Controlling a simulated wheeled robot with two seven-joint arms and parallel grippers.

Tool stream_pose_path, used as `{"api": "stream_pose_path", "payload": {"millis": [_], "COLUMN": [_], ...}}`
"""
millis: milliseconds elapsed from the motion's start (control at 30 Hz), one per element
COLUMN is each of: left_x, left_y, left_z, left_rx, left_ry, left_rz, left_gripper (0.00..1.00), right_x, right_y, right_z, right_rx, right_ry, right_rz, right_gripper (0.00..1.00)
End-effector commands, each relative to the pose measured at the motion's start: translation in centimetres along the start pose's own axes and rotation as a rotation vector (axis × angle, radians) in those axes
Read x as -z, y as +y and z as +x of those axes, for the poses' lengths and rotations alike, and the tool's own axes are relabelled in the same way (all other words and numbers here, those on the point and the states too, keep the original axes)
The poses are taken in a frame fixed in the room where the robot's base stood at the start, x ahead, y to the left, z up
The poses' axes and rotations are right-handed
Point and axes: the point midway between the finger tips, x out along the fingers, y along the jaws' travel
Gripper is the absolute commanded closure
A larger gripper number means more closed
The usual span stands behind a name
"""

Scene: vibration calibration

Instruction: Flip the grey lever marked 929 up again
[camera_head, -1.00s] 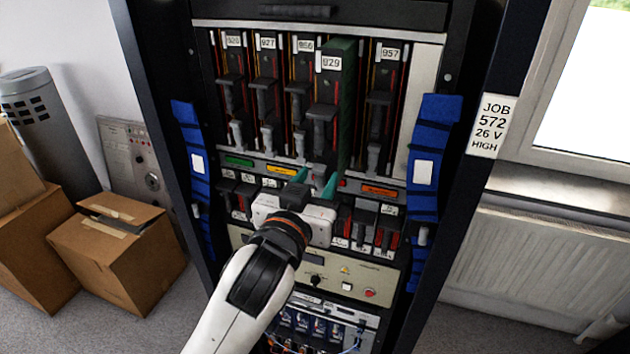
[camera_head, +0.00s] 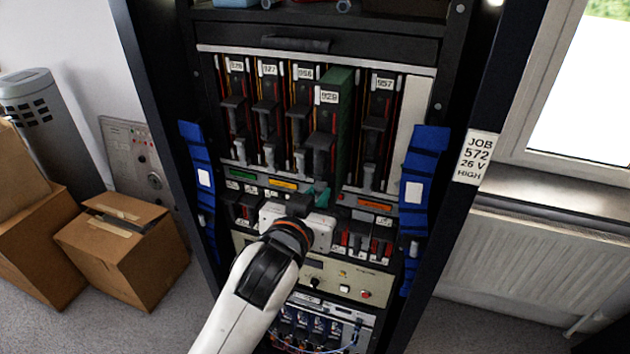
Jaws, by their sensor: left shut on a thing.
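The module marked 929 (camera_head: 323,150) is in the rack's upper row and stands out further than its neighbours, showing a green board on its right side. Its grey lever at the bottom end is mostly hidden by my left gripper. My left gripper (camera_head: 317,196) is at the foot of this module, its teal fingers close together and shut on the lever. How far the lever is tilted cannot be seen. My right gripper is not in view.
Module 957 (camera_head: 376,125) stands to the right, past a gap. Modules 927 (camera_head: 267,120) and others are close on the left. Blue straps (camera_head: 424,180) hang on both rack posts. Cardboard boxes (camera_head: 125,250) lie on the floor at left; a radiator (camera_head: 530,265) is at right.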

Motion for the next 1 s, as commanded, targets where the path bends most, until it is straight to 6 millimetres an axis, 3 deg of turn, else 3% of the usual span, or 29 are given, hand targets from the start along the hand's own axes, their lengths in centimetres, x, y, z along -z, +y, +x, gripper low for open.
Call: {"api": "stream_pose_path", "payload": {"millis": [33,333,367,500,833,1000], "left_x": [-0.4,0.0,0.0,0.0,0.0,0.2], "left_y": [0.0,0.0,0.0,0.0,0.0,0.0], "left_z": [0.0,0.1,0.1,0.1,-0.3,-2.5], "left_rx": [0.000,0.001,0.001,0.001,0.001,0.002], "left_ry": [0.011,0.015,0.015,0.014,0.012,0.011], "left_rz": [-0.001,0.000,-0.001,0.000,0.000,-0.002], "left_gripper": [1.00,1.00,0.81,0.61,0.61,0.61], "right_x": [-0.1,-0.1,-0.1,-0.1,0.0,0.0], "right_y": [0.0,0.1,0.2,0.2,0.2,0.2], "right_z": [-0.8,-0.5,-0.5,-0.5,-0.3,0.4], "right_rx": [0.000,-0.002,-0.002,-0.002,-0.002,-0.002], "right_ry": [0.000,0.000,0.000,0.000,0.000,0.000], "right_rz": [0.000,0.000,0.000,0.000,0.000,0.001], "right_gripper": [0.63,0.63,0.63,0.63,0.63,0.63]}}
